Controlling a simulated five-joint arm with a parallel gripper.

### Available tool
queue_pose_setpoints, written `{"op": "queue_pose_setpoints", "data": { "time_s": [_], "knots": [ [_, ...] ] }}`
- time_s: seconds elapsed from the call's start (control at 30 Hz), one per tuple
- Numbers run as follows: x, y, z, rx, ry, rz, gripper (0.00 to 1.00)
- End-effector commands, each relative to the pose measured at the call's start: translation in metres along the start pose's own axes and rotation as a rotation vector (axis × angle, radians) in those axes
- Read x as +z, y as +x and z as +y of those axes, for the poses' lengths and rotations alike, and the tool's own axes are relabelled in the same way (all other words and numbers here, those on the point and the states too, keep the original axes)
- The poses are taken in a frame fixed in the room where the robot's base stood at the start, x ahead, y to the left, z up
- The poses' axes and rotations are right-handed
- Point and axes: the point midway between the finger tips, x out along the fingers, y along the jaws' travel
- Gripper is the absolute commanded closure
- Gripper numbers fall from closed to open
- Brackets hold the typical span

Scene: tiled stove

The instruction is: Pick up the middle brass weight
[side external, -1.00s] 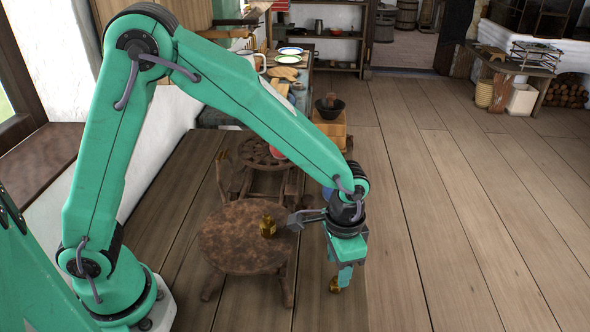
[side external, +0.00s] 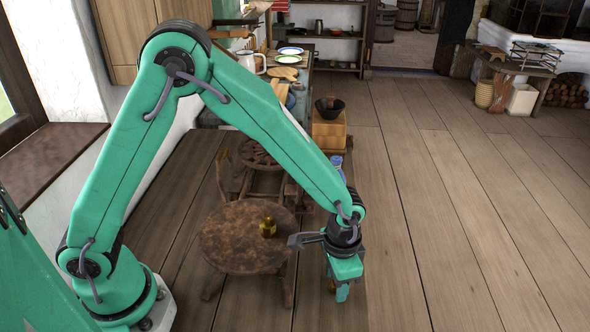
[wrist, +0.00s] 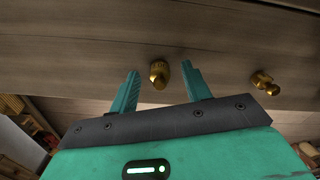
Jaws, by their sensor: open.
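A small brass weight (wrist: 159,75) with a ridged, rounded shape shows in the wrist view between the two teal fingers of my gripper (wrist: 160,69). The fingers are apart and hold nothing; I cannot tell how far below the tips the weight is. A second brass weight (wrist: 264,84) lies to the right, outside the fingers. In the side view my gripper (side external: 343,292) points down just right of the round table, mostly hiding a brass weight (side external: 332,286). Another brass weight (side external: 268,227) stands on the round table. I cannot tell which one is the middle weight.
A wooden box with a dark bowl (side external: 330,107) is farther back. The plank floor to the right is clear.

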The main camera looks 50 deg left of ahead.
Motion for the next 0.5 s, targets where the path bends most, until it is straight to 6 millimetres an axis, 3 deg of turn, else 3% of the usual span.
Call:
{"op": "queue_pose_setpoints", "data": {
  "time_s": [0.23, 0.4, 0.5],
  "knots": [
    [-0.0001, -0.0004, 0.0, 0.0, 0.0, 0.0, 0.52],
    [-0.0002, -0.0005, 0.0, 0.0, 0.0, 0.001, 0.85],
    [-0.0002, -0.0005, 0.0, 0.0, 0.0, 0.001, 1.0]
  ]
}}
